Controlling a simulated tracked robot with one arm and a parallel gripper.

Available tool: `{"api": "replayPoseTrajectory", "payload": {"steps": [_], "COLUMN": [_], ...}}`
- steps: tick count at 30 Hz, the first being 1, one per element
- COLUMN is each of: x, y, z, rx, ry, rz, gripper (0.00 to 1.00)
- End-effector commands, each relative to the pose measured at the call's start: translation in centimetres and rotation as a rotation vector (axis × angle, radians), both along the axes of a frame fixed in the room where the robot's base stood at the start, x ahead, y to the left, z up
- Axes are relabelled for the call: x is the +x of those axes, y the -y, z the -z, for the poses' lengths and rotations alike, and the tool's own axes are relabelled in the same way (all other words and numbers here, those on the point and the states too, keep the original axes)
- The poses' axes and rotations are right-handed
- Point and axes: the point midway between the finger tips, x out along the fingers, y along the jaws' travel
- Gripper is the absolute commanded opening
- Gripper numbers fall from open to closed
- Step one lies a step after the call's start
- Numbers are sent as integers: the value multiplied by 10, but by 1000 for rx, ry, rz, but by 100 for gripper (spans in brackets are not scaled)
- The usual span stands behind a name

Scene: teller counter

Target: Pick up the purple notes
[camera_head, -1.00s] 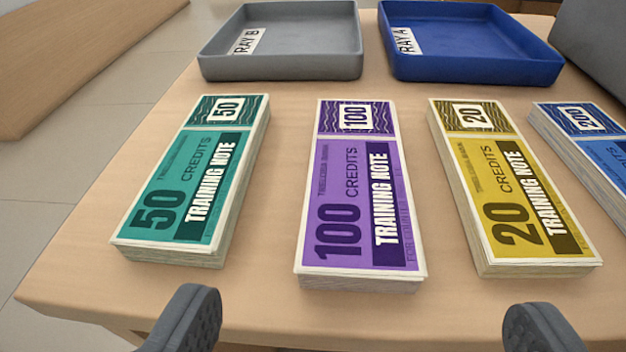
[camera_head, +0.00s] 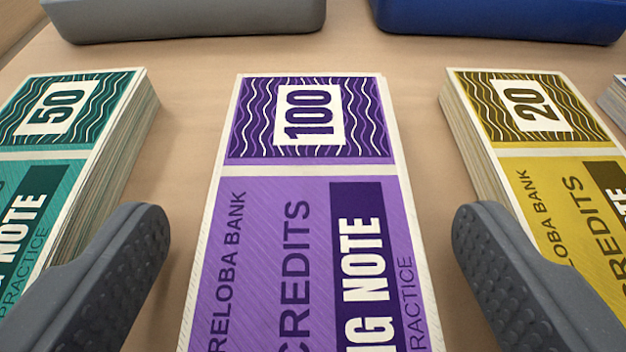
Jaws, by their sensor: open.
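The purple notes (camera_head: 270,220) are a thick stack marked 100 that lies flat on the table in the middle of the view. The near end of the stack runs out of the bottom of the picture. My gripper (camera_head: 305,235) is open and empty. Its left finger shows over the gap between the green and purple stacks, overlapping the green one in the picture. Its right finger shows between the purple and yellow stacks, overlapping the yellow one. Neither finger appears to touch the purple notes.
Green notes (camera_head: 75,110) marked 50 lie to the left and yellow notes (camera_head: 530,115) marked 20 to the right. A bit of another stack (camera_head: 617,98) shows at the right edge. A grey tray (camera_head: 190,22) and a blue tray (camera_head: 500,20) stand beyond. Narrow strips of bare table separate the stacks.

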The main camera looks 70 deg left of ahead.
Motion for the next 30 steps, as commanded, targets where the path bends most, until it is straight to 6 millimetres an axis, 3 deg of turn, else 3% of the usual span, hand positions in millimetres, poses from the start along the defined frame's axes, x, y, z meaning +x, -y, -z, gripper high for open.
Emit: {"api": "replayPoseTrajectory", "payload": {"steps": [6, 11, 12, 23, 30], "x": [1, 1, 1, 1, 1], "y": [0, 0, 0, 1, 1], "z": [-1, 0, -1, -4, -25], "rx": [0, 0, 0, 0, 1], "ry": [0, 0, 0, 1, 4], "rz": [1, 1, 1, 2, 2], "gripper": [77, 33, 30, 30, 30]}}
